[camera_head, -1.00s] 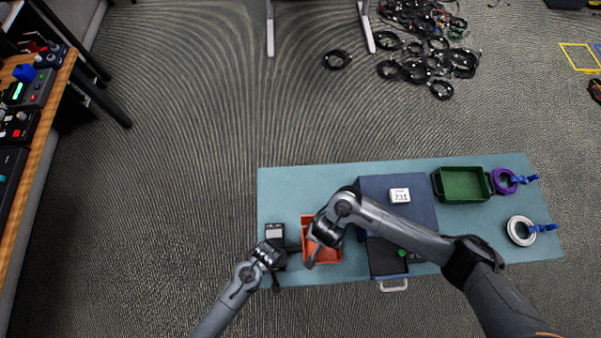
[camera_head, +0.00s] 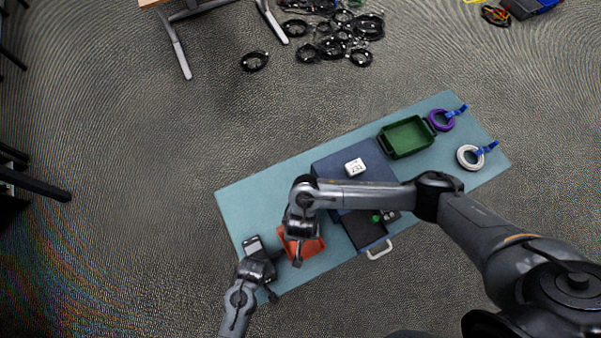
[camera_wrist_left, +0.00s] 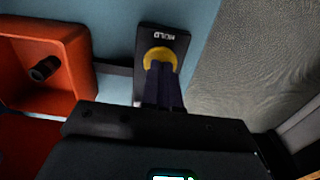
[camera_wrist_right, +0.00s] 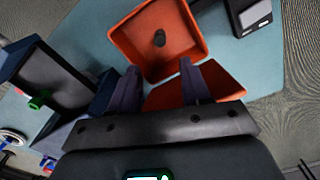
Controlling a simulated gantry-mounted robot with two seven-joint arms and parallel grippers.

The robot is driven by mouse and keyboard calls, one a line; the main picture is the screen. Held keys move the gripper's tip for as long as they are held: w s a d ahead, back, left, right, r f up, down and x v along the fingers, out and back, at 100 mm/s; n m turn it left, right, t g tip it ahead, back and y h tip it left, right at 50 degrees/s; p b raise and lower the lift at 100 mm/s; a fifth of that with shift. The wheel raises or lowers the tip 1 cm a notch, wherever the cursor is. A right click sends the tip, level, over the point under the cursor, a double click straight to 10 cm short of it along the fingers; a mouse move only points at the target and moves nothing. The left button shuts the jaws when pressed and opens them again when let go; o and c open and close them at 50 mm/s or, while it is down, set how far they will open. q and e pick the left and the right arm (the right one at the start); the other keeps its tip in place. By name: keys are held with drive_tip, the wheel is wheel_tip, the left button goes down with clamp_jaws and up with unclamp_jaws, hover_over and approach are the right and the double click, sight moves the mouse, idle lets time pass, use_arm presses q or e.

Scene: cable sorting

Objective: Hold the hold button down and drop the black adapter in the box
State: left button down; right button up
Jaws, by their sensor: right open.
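The black hold box (camera_wrist_left: 165,38), marked HOLD, shows in the left wrist view with its round yellow button (camera_wrist_left: 160,56). My left gripper (camera_wrist_left: 160,68) is shut, its fingertips together against the button. In the head view my left gripper (camera_head: 262,270) covers much of this spot. The orange box (camera_wrist_right: 130,40) stands beside it. A small black rounded piece, apparently the adapter (camera_wrist_right: 159,38), lies inside; it also shows in the left wrist view (camera_wrist_left: 44,68). My right gripper (camera_wrist_right: 158,72) is open and empty, apart from the black piece, over the orange box's near edge.
A green tray (camera_head: 407,137), purple coil (camera_head: 441,120) and white coil (camera_head: 469,157) are farther right.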

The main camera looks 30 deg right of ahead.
use_arm(q)
wheel_tip(320, 180, up, 8)
drive_tip(key=shift+f, duration=0.15)
idle(0.9)
idle(0.4)
